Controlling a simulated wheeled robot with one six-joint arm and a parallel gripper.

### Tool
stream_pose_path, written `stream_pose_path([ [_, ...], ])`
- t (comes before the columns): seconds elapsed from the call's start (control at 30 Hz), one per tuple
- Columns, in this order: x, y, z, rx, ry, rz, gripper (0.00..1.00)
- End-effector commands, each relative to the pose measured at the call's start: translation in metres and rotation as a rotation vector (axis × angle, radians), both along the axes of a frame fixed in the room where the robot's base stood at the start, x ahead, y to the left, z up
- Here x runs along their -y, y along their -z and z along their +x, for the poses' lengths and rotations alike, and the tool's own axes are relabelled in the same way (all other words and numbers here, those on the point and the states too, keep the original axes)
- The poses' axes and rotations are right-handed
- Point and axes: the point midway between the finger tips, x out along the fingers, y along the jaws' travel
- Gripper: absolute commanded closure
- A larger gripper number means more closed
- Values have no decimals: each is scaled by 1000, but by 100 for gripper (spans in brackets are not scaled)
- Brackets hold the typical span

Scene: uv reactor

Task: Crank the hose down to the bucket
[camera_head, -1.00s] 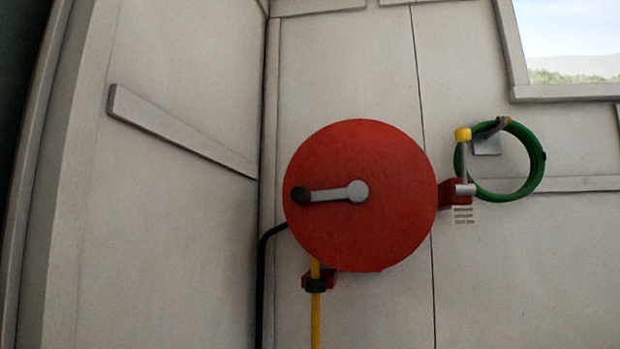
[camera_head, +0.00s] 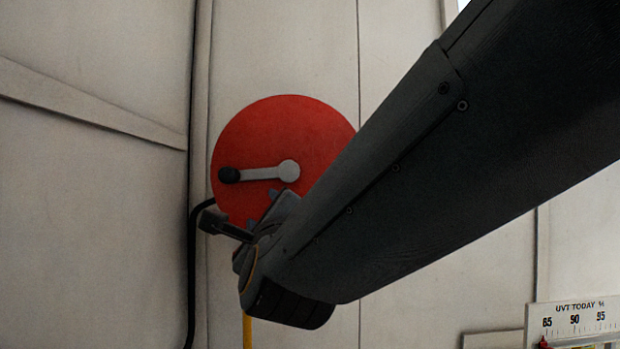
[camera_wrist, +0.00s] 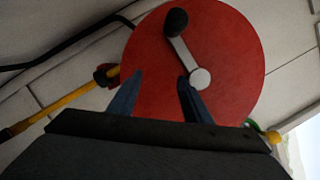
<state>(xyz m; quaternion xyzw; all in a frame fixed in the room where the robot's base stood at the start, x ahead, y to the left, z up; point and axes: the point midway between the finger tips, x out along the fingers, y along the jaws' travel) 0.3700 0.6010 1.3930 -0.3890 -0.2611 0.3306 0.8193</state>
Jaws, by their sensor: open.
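The red hose reel (camera_head: 265,130) is on the pale panelled wall. Its grey crank arm (camera_head: 258,174) points left from the hub, with a black knob (camera_head: 229,175) at its end. The yellow hose (camera_head: 247,330) hangs below the reel; it also shows in the wrist view (camera_wrist: 70,97). In the wrist view my gripper (camera_wrist: 160,82) is open and empty, its two fingers apart in front of the red disc (camera_wrist: 235,50). The crank knob (camera_wrist: 176,21) shows beyond the fingertips, apart from them. My arm hides the reel's lower right. No bucket is in view.
A black cable (camera_head: 191,260) runs down the wall left of the reel. A scale sign (camera_head: 575,318) is at the lower right. A slanted rail (camera_head: 90,115) crosses the left wall panel. The wall left of the reel is otherwise clear.

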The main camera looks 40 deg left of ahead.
Motion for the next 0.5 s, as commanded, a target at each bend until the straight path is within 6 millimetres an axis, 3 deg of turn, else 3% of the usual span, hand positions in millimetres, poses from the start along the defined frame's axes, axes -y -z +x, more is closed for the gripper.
stream_pose_path([
  [0.03,-12,-14,-20,-25,-31,71,55],
  [0.1,-20,-30,-39,-58,-59,158,55],
  [0.2,-26,-42,-54,-89,-84,230,55],
  [0.33,-32,-49,-55,-102,-92,257,55],
  [0.5,-48,-57,-41,-101,-90,255,55],
])
